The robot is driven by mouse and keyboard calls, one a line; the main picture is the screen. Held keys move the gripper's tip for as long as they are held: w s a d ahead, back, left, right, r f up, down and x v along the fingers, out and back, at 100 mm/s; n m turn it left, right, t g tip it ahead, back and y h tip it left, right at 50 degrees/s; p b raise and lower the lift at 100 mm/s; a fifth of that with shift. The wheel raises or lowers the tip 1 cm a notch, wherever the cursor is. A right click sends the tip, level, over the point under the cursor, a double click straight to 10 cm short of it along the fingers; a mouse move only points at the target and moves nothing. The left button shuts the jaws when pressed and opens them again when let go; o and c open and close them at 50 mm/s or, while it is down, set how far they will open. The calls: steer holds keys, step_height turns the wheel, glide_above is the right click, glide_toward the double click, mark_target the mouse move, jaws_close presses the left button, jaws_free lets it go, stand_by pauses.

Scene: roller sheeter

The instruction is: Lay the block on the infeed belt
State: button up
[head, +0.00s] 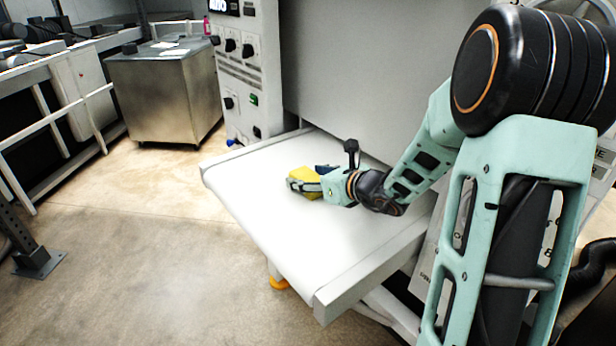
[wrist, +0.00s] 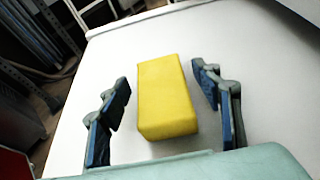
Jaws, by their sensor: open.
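The block (wrist: 166,96) is a yellow rectangular bar lying on the white infeed belt (wrist: 250,40). In the head view the yellow block (head: 303,175) is partly hidden by my gripper (head: 306,182), which is low over the belt (head: 275,230). In the wrist view my gripper (wrist: 165,105) is open, with one blue-padded finger on each side of the block. A gap shows between the block and each finger, so neither finger touches it. The block's near end is close to the gripper's palm.
The control panel (head: 245,70) with black knobs stands behind the belt. A metal cabinet (head: 165,90) with papers on top is at the back left. A white railing (head: 60,130) runs along the left. The floor left of the belt is clear, as is the belt's front part.

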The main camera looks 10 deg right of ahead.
steer(key=v, duration=1.2)
steer(key=shift+p, duration=0.35)
steer(key=shift+w, duration=0.1)
